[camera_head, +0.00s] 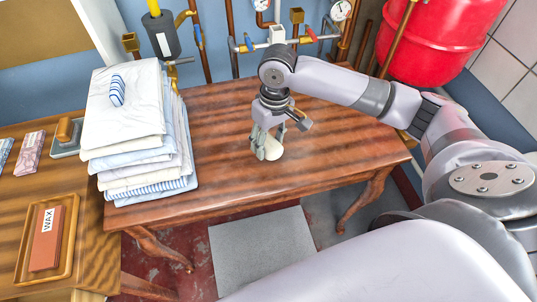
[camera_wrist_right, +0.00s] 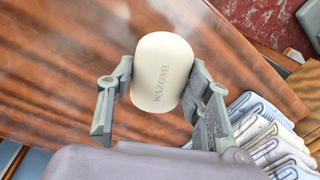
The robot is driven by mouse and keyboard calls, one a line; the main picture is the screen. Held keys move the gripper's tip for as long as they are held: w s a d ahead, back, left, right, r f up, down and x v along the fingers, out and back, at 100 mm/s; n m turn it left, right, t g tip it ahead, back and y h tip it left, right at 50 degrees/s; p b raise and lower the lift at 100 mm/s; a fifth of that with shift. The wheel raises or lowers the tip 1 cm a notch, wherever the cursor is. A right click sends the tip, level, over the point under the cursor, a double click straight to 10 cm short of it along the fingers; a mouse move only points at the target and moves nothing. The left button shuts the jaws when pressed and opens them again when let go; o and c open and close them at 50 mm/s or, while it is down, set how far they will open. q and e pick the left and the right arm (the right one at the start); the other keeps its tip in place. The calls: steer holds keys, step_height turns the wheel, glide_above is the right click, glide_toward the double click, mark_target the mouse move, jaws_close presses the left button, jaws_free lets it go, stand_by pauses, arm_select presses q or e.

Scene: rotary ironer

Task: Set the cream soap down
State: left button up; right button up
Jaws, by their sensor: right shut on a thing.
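The cream soap (camera_head: 272,146) is a rounded bar with stamped lettering. My right gripper (camera_head: 267,143) is shut on it, low over the wooden table (camera_head: 330,130). In the right wrist view the soap (camera_wrist_right: 163,72) sits between the two fingers of my right gripper (camera_wrist_right: 165,88). Its underside is hidden, so I cannot tell whether it touches the table. My left gripper is in neither view.
A wax block (camera_head: 46,238) lies in a wooden tray (camera_head: 63,272). Pipes and gauges (camera_head: 341,10) line the back wall. The tabletop around the soap is clear.

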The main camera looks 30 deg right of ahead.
mark_target(268, 163)
step_height(268, 163, down, 6)
steer(key=shift+f, duration=0.25)
steer(key=o, duration=1.2)
steer(key=shift+f, duration=0.1)
steer(key=r, duration=0.8)
steer(key=d+r, duration=0.1)
steer(key=r, duration=0.3)
steer(key=shift+r, duration=0.15)
